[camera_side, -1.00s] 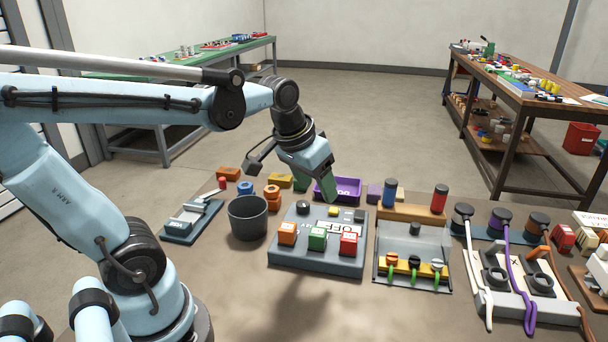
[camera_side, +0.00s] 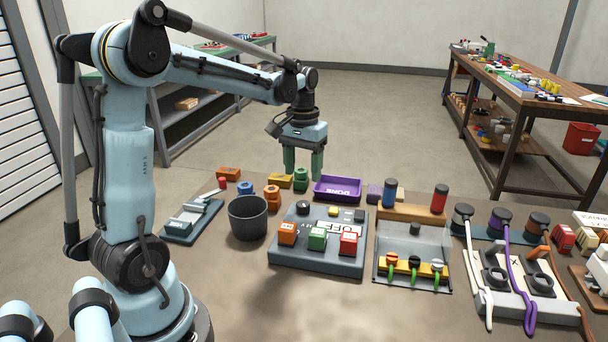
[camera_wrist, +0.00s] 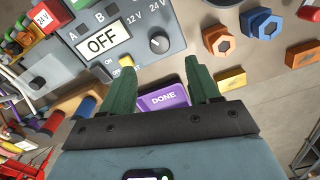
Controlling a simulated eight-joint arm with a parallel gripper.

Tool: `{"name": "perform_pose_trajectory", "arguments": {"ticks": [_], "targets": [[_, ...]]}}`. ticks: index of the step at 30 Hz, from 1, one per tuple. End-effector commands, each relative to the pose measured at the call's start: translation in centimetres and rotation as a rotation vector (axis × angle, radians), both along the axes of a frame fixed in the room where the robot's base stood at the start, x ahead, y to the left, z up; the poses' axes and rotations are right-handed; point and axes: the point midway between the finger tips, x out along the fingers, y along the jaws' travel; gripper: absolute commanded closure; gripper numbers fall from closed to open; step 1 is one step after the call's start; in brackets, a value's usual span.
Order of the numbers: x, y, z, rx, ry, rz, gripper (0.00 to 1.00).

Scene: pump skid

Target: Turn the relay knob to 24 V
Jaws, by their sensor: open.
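The grey relay panel (camera_side: 282,257) stands mid-table, its display (camera_wrist: 102,41) reading OFF. The round dark relay knob (camera_side: 303,207) is at its back left; it also shows in the wrist view (camera_wrist: 159,42), near 12 V and 24 V marks. I cannot tell surely which mark its pointer faces. Orange (camera_side: 287,233), green (camera_side: 317,238) and red (camera_side: 348,243) blocks sit along the panel's front. My gripper (camera_side: 303,176) is open and empty, with green fingers pointing down, behind and above the panel. In the wrist view, the knob is beyond the fingertips, apart from them.
A purple DONE tray (camera_side: 339,193) lies behind the panel. A dark bin (camera_side: 248,219) stands left of it. A clear-covered unit with levers (camera_side: 413,264) stands right. Orange and blue nuts and small blocks lie at the back left. Bare table lies in front of the panel.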

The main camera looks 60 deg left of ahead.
Motion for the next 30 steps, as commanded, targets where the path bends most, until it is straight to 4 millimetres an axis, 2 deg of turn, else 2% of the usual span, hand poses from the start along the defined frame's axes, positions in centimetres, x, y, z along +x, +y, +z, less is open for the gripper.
{"name": "perform_pose_trajectory", "arguments": {"ticks": [9,15,21,30], "targets": [[0.1,0.0,-5.3,0.0,-0.001,-0.001,0.39],[0.1,0.0,-7.8,0.001,-0.002,-0.001,0.39],[0.0,0.0,-9.1,0.001,-0.002,-0.001,0.39],[0.0,0.0,-9.2,0.001,-0.002,-0.001,0.39]]}}
